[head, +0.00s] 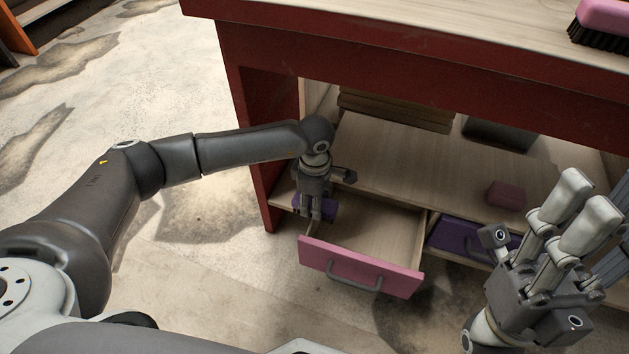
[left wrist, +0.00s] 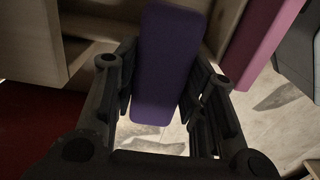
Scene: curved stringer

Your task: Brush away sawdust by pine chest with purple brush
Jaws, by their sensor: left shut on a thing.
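My left gripper (head: 314,207) reaches down at the left end of the open pink-fronted drawer (head: 360,266). It is shut on a purple block-shaped thing, apparently the back of the purple brush (head: 329,208). In the left wrist view the purple brush (left wrist: 167,65) lies between the two fingers (left wrist: 160,92); no bristles show. My right gripper (head: 578,215) is raised at the right with its light fingers pointing up; whether its jaws are apart is unclear. I cannot make out sawdust or a pine chest.
The red workbench (head: 400,62) has a wooden top carrying a pink brush (head: 603,20). A purple drawer (head: 455,238) is beside the pink one. Stained floor (head: 180,85) is open at left.

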